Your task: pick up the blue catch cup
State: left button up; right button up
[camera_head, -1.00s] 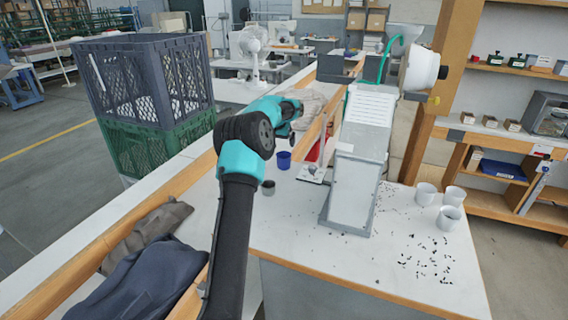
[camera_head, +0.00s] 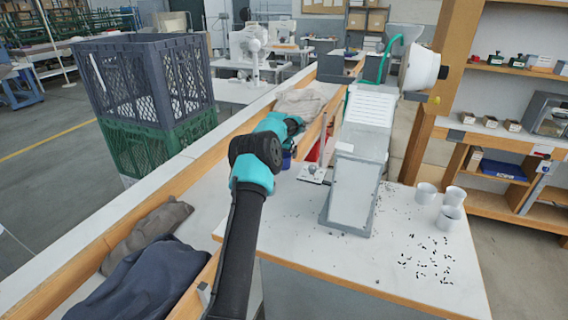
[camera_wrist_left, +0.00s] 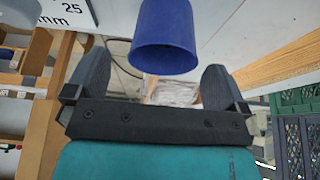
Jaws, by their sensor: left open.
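The blue catch cup (camera_head: 287,158) stands on the white bench beside the press (camera_head: 365,150), mostly hidden behind my left arm in the head view. In the left wrist view the blue cup (camera_wrist_left: 163,35) is large at the top middle, its wide end toward the gripper. My left gripper (camera_wrist_left: 157,72) is open, with one finger on each side of the cup in the picture. Gaps show between the cup and both fingers, and nothing is held. In the head view the left fingertips are hidden by the arm. My right gripper is not in view.
Several white cups (camera_head: 425,194) and scattered small dark pieces (camera_head: 430,258) are on the right part of the bench. A metal plate fixture (camera_head: 313,174) sits left of the press. Dark cloth (camera_head: 140,282) lies at the left, near stacked crates (camera_head: 150,100).

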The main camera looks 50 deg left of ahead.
pick_arm(q)
jog(key=shift+x, duration=2.4)
jog(key=shift+a, duration=0.2)
jog(key=shift+r, duration=0.1)
jog(key=shift+c, duration=0.4)
jog(key=c, duration=0.9)
jog(key=shift+o, duration=0.2)
notch_tip(320, 180, up, 10)
